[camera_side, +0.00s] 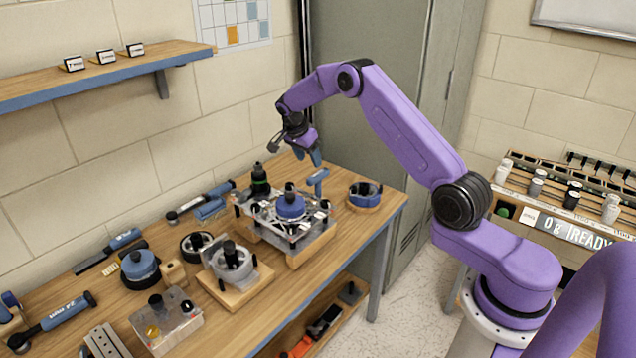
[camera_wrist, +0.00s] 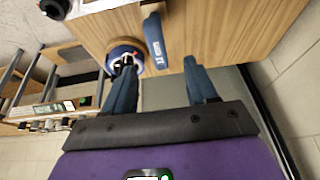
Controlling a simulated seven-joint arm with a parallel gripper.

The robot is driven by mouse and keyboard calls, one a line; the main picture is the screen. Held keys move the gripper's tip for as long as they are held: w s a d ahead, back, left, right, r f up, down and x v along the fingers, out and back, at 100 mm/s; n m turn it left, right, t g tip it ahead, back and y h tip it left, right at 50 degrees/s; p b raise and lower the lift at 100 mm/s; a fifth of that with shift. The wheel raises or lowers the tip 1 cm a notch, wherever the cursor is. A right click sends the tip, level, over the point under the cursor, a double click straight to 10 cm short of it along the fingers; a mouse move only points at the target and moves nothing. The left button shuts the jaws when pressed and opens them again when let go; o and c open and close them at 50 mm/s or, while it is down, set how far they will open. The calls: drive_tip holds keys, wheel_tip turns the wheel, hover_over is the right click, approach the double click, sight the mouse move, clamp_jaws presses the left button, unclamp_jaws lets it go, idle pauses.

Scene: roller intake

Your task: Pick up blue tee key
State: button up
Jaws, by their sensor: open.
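The blue tee key (camera_side: 318,178) stands near the back edge of the workbench, its crossbar at the top. In the wrist view its blue bar (camera_wrist: 154,38) with a pale label lies ahead of the fingertips, roughly in line with the gap between them. My gripper (camera_side: 315,157) is just above the tee key in the side view. In the wrist view my gripper (camera_wrist: 160,66) has its two blue fingers spread with nothing between them. The lower part of the tee key is partly hidden.
A blue ring-shaped part (camera_side: 364,195) on a wooden base stands close to the right of the tee key. A clear fixture plate (camera_side: 305,230) with a blue knob is close in front. A grey cabinet (camera_side: 365,70) rises behind the bench.

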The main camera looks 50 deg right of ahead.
sight(319, 180)
drive_tip(key=x, duration=0.7)
drive_tip(key=shift+s+x, duration=0.15)
drive_tip(key=shift+x, duration=1.2)
drive_tip(key=shift+s+x, duration=0.1)
drive_tip(key=shift+x, duration=1.2)
clamp_jaws()
drive_tip(key=shift+r, duration=0.1)
